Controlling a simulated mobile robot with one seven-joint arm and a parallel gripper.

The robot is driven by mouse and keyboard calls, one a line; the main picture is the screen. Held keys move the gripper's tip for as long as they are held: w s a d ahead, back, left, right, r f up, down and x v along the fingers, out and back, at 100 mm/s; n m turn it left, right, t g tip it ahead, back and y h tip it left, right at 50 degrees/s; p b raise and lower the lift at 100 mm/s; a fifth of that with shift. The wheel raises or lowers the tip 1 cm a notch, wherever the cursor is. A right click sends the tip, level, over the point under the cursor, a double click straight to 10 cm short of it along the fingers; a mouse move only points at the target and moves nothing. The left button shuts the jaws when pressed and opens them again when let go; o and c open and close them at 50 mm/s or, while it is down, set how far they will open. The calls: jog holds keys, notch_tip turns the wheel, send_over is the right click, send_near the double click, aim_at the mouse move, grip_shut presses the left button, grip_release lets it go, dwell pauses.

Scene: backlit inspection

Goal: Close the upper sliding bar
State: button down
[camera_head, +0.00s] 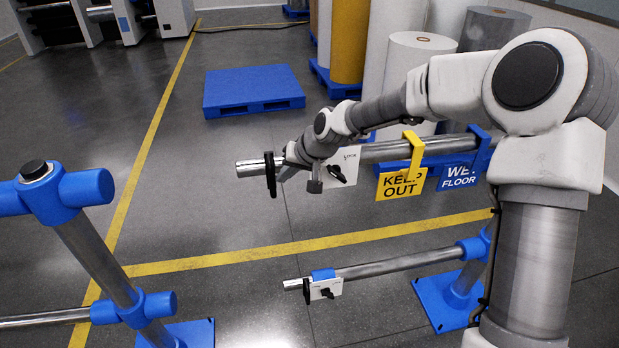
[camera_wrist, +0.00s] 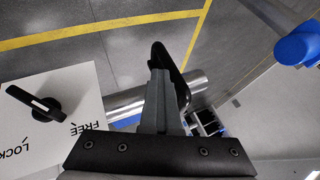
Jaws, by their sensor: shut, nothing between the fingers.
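The upper sliding bar (camera_head: 250,168) is a chrome tube; its free end stands apart from the blue socket (camera_head: 92,187) on the left post. A black handle (camera_head: 270,174) sits near that end, and it also shows in the wrist view (camera_wrist: 172,65). A white latch plate (camera_head: 345,163) on the bar carries LOCK and FREE marks; its black knob (camera_wrist: 35,103) has its white line toward FREE. My gripper (camera_head: 288,160) is shut and empty, right beside the handle. In the wrist view its fingers (camera_wrist: 160,85) overlap the handle; I cannot tell whether they touch.
A yellow KEEP OUT sign (camera_head: 401,184) and a blue WET FLOOR sign (camera_head: 461,176) hang on the upper rail. A lower bar (camera_head: 375,268) with its own latch plate (camera_head: 325,290) runs below. Between bar end and left post the space is clear. A blue pallet (camera_head: 252,88) lies behind.

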jog(key=s+a, duration=0.3)
jog(key=a, duration=0.8)
jog(key=s+a+b, duration=0.1)
jog(key=s+a, duration=0.2)
jog(key=a, duration=0.9)
jog(key=s+a+b, duration=0.1)
jog(key=s+a, duration=0.3)
jog(key=a, duration=0.7)
jog(key=shift+a, duration=0.2)
jog(key=shift+r, duration=0.2)
